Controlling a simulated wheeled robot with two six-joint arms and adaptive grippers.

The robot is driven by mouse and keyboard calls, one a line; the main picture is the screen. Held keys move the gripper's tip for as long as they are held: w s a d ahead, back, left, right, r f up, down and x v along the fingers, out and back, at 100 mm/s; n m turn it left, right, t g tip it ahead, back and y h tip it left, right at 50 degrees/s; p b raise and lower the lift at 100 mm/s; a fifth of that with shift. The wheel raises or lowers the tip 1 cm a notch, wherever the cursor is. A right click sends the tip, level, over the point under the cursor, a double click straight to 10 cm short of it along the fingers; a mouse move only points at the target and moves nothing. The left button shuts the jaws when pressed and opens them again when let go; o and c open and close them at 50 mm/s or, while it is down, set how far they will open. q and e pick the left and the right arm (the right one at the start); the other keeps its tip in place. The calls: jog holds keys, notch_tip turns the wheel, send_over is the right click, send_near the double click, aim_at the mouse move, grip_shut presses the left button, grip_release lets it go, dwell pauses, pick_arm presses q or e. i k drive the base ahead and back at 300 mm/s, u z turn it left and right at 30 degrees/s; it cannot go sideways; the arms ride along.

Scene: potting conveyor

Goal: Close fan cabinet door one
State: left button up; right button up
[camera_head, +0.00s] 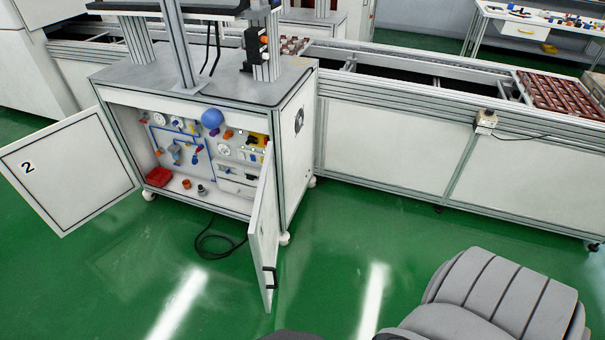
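A white cabinet (204,104) with a grey top stands on small white feet, with both front doors open. The left door (75,165) is swung wide to the left and bears the number 2. Neither of my grippers can be seen.
Inside the cabinet are pipes, valves, a blue ball (212,118) and a red bin (158,177). A black cable (213,250) lies on the floor before it. The conveyor (400,143) runs to the right. The green floor (340,235) right of the open door is clear.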

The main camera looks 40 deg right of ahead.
aim_at(263, 229)
jog(key=z, duration=1.05)
jog(key=k, duration=0.35)
jog(key=u, duration=0.05)
